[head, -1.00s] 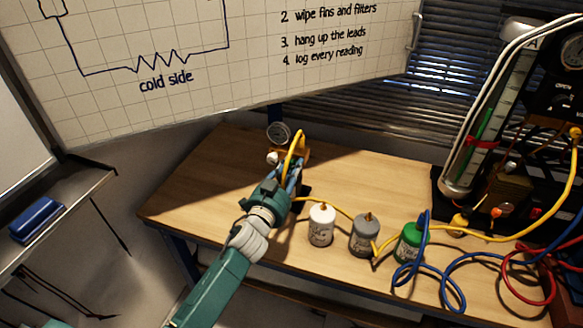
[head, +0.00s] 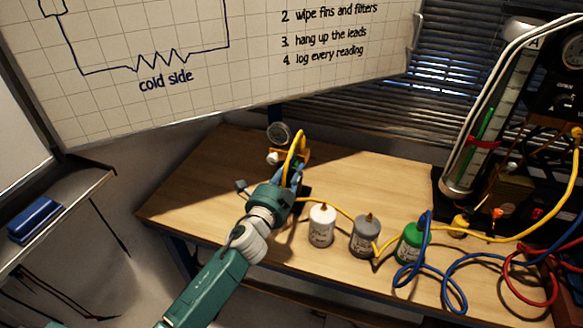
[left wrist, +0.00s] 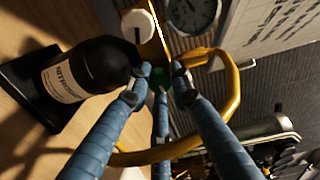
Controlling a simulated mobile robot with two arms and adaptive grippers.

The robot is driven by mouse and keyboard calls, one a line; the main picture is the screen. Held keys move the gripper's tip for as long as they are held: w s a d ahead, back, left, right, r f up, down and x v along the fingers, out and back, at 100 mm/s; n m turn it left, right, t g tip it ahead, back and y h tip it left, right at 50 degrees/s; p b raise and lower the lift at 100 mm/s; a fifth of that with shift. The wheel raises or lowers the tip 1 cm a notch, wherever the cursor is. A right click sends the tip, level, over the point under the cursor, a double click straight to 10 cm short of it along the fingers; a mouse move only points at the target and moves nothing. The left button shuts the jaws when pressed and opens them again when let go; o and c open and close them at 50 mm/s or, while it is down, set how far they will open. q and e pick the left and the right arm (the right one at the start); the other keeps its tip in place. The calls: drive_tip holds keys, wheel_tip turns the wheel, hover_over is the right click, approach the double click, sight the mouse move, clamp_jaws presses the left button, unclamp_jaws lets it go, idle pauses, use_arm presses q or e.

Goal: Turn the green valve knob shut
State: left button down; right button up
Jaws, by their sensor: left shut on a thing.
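The green valve knob (left wrist: 160,80) shows in the left wrist view as a small green patch between my fingertips; most of it is hidden by them. My left gripper (left wrist: 157,76) is shut on the knob, its blue fingers closed around it. In the head view my left gripper (head: 290,178) is at the brass fitting below the round gauge (head: 279,133), and only a trace of green shows there. The gauge also shows in the left wrist view (left wrist: 190,12), beside a white knob (left wrist: 139,26). My right gripper is not in view.
A yellow hose (left wrist: 228,95) loops close around my left fingers. A black nitrogen bottle (left wrist: 88,68) stands beside them. White (head: 321,226), grey (head: 365,236) and green (head: 410,243) bottles stand to the right, near coiled leads. The table's left part (head: 200,190) is clear.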

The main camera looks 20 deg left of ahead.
use_arm(q)
drive_tip(key=shift+d+r+m, duration=0.1)
drive_tip(key=shift+r+m, duration=0.05)
drive_tip(key=shift+m, duration=0.25)
drive_tip(key=c, duration=1.5)
unclamp_jaws()
drive_tip(key=shift+d, duration=0.1)
drive_tip(key=shift+c, duration=0.2)
drive_tip(key=shift+s+f, duration=0.2)
drive_tip(key=shift+s, duration=0.1)
drive_tip(key=s+a, duration=0.1)
drive_tip(key=s, duration=1)
drive_tip(key=shift+s, duration=0.2)
drive_tip(key=shift+r, duration=0.1)
